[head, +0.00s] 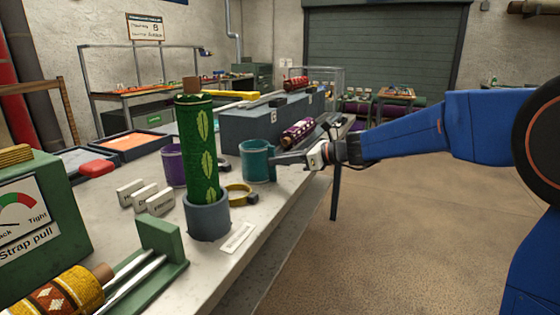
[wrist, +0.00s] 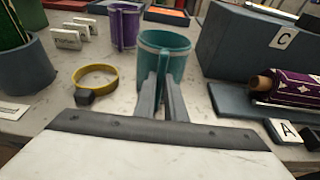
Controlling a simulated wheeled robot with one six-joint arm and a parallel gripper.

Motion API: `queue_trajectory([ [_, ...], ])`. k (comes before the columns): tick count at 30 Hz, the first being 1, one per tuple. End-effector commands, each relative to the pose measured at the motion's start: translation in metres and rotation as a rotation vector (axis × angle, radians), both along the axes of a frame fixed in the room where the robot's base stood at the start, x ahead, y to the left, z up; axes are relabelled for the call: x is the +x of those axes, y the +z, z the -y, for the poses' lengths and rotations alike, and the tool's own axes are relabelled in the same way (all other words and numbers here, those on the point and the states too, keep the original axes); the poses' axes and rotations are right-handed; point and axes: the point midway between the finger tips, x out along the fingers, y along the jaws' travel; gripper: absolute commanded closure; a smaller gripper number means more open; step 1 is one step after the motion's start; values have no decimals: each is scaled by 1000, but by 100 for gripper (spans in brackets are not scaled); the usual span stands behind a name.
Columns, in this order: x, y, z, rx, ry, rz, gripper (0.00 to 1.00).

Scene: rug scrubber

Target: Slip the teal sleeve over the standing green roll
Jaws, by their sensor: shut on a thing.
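The green roll (head: 200,155) with pale leaf patterns stands upright in a grey-blue round holder (head: 208,217) on the bench; its lower part shows at the left edge of the wrist view (wrist: 10,25). The teal sleeve (head: 256,160) is an open-topped cylinder with a grey band near its rim and a handle. It is upright to the right of the roll, apart from it. My gripper (head: 278,160) is shut on the sleeve's handle, from the right; the fingers also show in the wrist view (wrist: 163,100). I cannot tell whether the sleeve touches the bench.
A purple sleeve (head: 174,165) stands behind the roll. A yellow ring (head: 238,190) lies between roll and teal sleeve. Several small label blocks (head: 145,195) are left of the roll. A grey block marked C (wrist: 255,45) and a purple roll (wrist: 285,88) are to the right.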

Motion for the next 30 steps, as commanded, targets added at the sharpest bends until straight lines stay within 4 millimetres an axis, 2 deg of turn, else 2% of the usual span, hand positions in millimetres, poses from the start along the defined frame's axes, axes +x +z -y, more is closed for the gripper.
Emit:
queue_trajectory([
  [21, 0, 45, 0, 0, 1, 2, 100],
  [30, 0, 50, 0, 1, 0, 0, 100],
])
